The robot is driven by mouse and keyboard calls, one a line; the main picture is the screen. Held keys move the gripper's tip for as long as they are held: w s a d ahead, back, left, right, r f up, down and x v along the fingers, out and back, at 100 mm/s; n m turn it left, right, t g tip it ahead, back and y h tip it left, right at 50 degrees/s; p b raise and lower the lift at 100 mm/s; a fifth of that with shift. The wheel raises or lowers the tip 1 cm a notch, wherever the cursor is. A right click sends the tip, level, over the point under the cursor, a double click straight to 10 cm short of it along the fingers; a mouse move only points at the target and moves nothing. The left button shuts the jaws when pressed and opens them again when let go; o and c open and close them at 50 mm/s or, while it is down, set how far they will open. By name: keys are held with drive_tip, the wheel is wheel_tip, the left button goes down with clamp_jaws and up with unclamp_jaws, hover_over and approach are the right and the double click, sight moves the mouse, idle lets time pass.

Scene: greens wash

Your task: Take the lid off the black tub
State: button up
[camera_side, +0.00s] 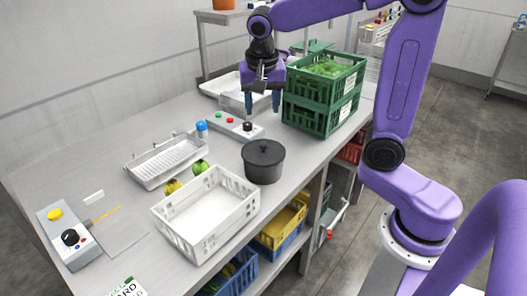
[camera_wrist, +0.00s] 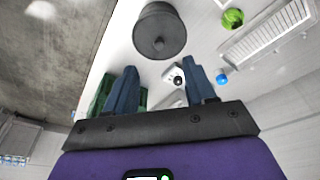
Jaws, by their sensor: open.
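The black tub (camera_side: 263,166) stands upright on the steel table, right of the white crate. Its round dark lid (camera_side: 263,150) with a small knob is on top. In the wrist view the tub's lid (camera_wrist: 159,32) shows at the top, beyond the fingertips. My gripper (camera_side: 262,104) is open and empty, pointing down above the control box behind the tub. It is apart from the tub. In the wrist view the two blue fingers of my gripper (camera_wrist: 162,80) are spread wide with nothing between them.
Stacked green crates (camera_side: 318,118) with leaves stand right of my gripper. A control box (camera_side: 236,127) with buttons lies below it.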

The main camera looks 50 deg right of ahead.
drive_tip(key=w+d+m, duration=0.1)
drive_tip(key=m, duration=0.1)
hover_over(263, 144)
drive_tip(key=s+a, duration=0.1)
drive_tip(key=a, duration=0.1)
drive_tip(key=f, duration=1.1)
drive_tip(key=shift+s+d, duration=0.1)
drive_tip(key=shift+s, duration=0.1)
drive_tip(key=shift+d+x, duration=0.2)
drive_tip(key=shift+x, duration=2.45)
drive_tip(key=shift+r, duration=0.1)
drive_tip(key=shift+c, duration=0.3)
drive_tip(key=shift+w, duration=0.1)
clamp_jaws()
